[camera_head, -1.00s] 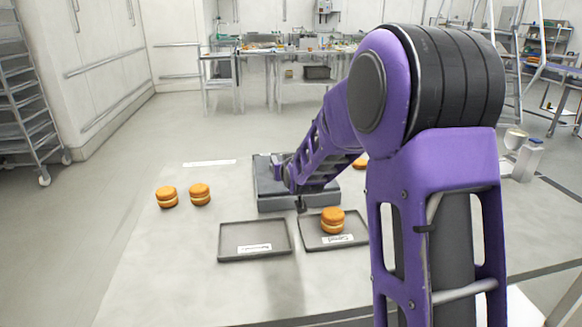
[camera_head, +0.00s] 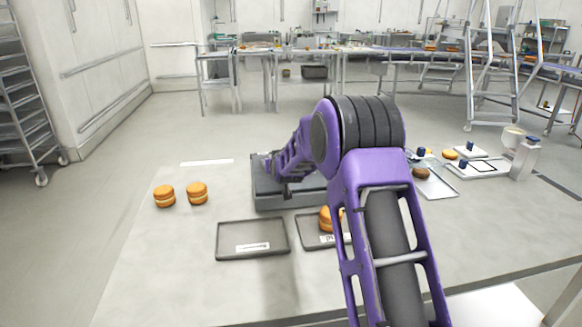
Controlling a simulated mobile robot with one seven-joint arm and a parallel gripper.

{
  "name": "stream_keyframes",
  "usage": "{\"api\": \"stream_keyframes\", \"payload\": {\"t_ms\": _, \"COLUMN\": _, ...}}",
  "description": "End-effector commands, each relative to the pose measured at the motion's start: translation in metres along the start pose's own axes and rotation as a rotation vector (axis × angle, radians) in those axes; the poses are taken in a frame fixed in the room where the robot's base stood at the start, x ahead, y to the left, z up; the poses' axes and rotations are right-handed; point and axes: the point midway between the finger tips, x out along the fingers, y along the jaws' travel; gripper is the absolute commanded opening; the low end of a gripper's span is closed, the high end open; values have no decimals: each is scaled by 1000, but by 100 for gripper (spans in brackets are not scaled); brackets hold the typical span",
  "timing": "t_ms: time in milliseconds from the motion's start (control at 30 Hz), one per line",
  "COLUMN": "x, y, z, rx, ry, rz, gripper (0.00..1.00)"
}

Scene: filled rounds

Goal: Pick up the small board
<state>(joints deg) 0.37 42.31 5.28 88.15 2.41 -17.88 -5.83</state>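A small white board (camera_head: 474,153) with a dark blue knob-like piece lies at the right of the table. A larger white board (camera_head: 492,168) with a dark outline and another blue piece lies just in front of it. I cannot tell for certain which one the task names. My gripper (camera_head: 286,191) is far to the left of both, over the dark grey block (camera_head: 258,190). It is small and partly hidden by my purple arm, so its fingers and anything in them cannot be made out.
Two filled rounds (camera_head: 164,196) stand at the left. An empty dark tray (camera_head: 283,252) lies in front, beside a second tray (camera_head: 309,240) bearing one round (camera_head: 326,219). A pale tray (camera_head: 440,190) with a brown round (camera_head: 420,173) and a white dispenser-like object (camera_head: 523,160) stand at right.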

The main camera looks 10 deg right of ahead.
Motion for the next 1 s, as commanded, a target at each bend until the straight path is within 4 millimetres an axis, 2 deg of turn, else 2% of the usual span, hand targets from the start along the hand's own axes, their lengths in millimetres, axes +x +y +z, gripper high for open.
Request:
{"api": "stream_keyframes", "payload": {"t_ms": 267, "x": 2, "y": 0, "z": 0, "rx": 0, "ry": -1, "rz": 0, "gripper": 56}}
{"api": "stream_keyframes", "payload": {"t_ms": 567, "x": 2, "y": 0, "z": 0, "rx": 0, "ry": 0, "rz": 0, "gripper": 2}}
{"api": "stream_keyframes", "payload": {"t_ms": 1000, "x": 1, "y": 0, "z": -2, "rx": 0, "ry": 1, "rz": 0, "gripper": 0}}
